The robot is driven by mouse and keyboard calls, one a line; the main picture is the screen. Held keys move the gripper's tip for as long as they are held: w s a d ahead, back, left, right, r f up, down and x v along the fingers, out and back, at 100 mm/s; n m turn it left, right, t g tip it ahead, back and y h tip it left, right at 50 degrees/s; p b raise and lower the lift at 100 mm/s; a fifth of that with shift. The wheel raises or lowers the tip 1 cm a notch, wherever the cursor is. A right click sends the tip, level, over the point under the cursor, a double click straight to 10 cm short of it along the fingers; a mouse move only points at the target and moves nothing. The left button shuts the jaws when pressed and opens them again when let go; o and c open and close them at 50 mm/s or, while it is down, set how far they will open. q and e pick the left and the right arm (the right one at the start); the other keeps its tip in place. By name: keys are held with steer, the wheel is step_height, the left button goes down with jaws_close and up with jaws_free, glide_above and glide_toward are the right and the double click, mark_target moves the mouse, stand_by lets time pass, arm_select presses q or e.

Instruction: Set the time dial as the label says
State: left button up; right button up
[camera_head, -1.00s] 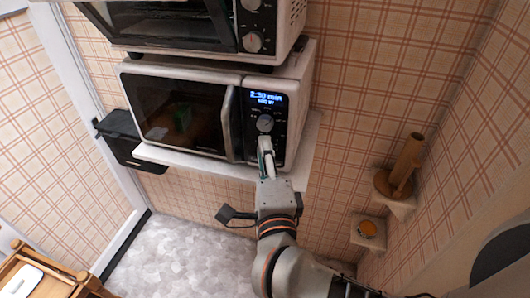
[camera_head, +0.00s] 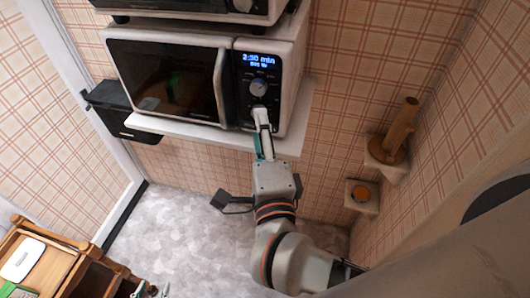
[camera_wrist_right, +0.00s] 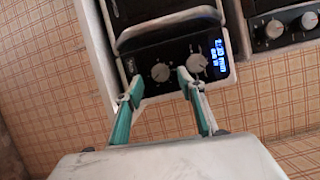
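The microwave (camera_head: 168,112) stands on a white wall shelf. Its lit blue display (camera_head: 259,60) reads about 2:30 min, with a smaller blurred line below. The upper dial (camera_head: 258,88) shows under the display; in the wrist view this dial (camera_wrist_right: 197,63) is beside the display. The lower dial (camera_wrist_right: 160,72) appears between my fingertips in the wrist view. The dial markings are too small to read. My right gripper (camera_wrist_right: 160,84) is open in front of the control panel; contact cannot be told. My left gripper (camera_head: 152,290) barely shows at the bottom edge, its tips apart.
Another oven (camera_head: 205,8) sits directly above the microwave. A black bin-like box (camera_head: 117,112) hangs at left. Small corner shelves at right hold a wooden holder (camera_head: 400,128) and an orange item (camera_head: 361,193). A wooden cart (camera_head: 58,270) stands at lower left.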

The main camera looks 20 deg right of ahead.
steer(key=v, duration=0.8)
steer(key=shift+s, duration=0.15)
